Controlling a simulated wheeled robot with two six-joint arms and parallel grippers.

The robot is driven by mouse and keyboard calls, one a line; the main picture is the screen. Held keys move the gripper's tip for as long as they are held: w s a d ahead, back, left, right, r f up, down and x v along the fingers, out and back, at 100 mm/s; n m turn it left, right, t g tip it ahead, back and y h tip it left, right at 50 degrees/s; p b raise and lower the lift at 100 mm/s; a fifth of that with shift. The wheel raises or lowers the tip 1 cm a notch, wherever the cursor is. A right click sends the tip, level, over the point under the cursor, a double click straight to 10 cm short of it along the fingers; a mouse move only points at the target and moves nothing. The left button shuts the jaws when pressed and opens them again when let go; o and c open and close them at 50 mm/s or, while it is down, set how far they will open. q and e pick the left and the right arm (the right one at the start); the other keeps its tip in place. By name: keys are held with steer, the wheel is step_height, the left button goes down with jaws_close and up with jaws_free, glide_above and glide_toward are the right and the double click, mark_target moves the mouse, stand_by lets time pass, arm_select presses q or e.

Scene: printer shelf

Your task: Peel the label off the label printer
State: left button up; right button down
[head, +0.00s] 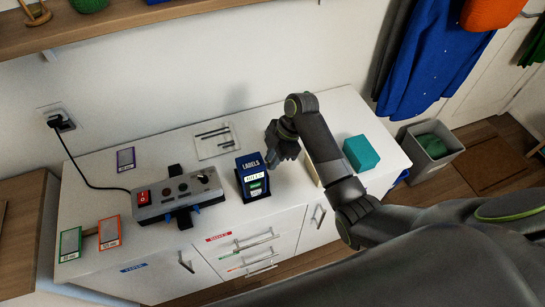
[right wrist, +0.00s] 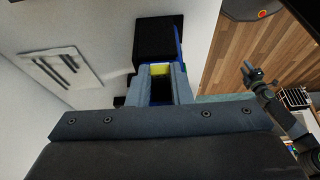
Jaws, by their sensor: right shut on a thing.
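A dark blue unit marked LABELS (head: 251,175), which looks like the label printer, stands upright in a black holder on the white cabinet. White and green printed patches show on its front. My right gripper (head: 276,158) is at its upper right side. In the right wrist view the fingers (right wrist: 163,88) are shut on a small yellow piece (right wrist: 160,70), in front of the black and blue body. I cannot tell whether this piece is the label. My left gripper is outside the head view; a small dark gripper-like shape (right wrist: 255,75) shows in the right wrist view.
A grey device with a red switch (head: 177,197) is left of the printer, its cord running to a wall socket. Label cards (head: 109,231), a white sheet with dark strips (head: 216,140) and a teal block (head: 361,153) lie around. A shelf (head: 100,32) hangs above.

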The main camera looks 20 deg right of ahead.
steer(key=shift+d+p, duration=0.3)
steer(key=shift+d, duration=0.9)
steer(key=shift+w+d+p, duration=0.15)
steer(key=shift+d+p, duration=0.2)
steer(key=shift+d, duration=1.95)
steer(key=shift+r, duration=0.15)
step_height(320, 180, up, 7)
steer(key=p, duration=0.6)
steer(key=shift+f, duration=0.2)
